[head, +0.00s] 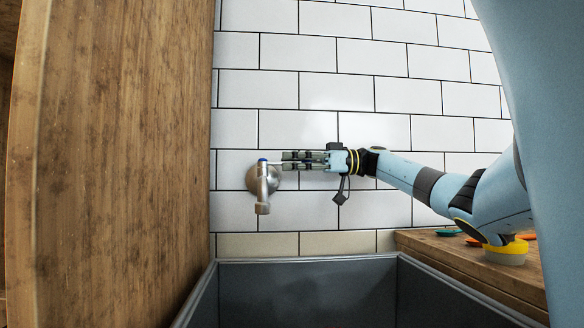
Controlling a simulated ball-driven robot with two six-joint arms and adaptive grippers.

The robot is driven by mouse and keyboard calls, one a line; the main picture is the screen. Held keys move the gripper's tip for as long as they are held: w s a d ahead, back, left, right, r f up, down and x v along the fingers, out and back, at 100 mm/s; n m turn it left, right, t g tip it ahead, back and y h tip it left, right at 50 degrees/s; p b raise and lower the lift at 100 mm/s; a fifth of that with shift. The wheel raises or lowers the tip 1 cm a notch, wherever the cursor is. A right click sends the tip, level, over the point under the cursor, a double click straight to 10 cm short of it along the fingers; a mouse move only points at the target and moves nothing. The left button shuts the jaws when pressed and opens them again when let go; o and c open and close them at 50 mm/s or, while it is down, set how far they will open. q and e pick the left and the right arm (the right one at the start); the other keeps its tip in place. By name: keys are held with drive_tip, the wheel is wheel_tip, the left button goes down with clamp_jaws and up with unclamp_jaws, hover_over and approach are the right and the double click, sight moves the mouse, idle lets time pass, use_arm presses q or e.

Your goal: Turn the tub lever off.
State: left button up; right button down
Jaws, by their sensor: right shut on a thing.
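The metal tap (264,192) is fixed to the tiled wall above the grey tub (300,261), with its spout pointing down. The thin tub lever (272,162) lies level at the top of the tap and runs right from a blue cap. My right gripper (290,161) reaches in from the right and is shut on the lever, with its fingers close beside the tap. The fingers hide part of the lever and the wall mount. My left gripper is not in view.
A tall wooden panel (110,160) stands close on the left of the tap. A wooden counter (440,250) on the right holds a green item (449,232) and a yellow and cream round item (507,252). The air above the tub is clear.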

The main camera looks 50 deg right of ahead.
drive_tip(key=shift+r, duration=0.1)
drive_tip(key=c, duration=1.3)
unclamp_jaws()
drive_tip(key=shift+d, duration=0.1)
drive_tip(key=v, duration=1.2)
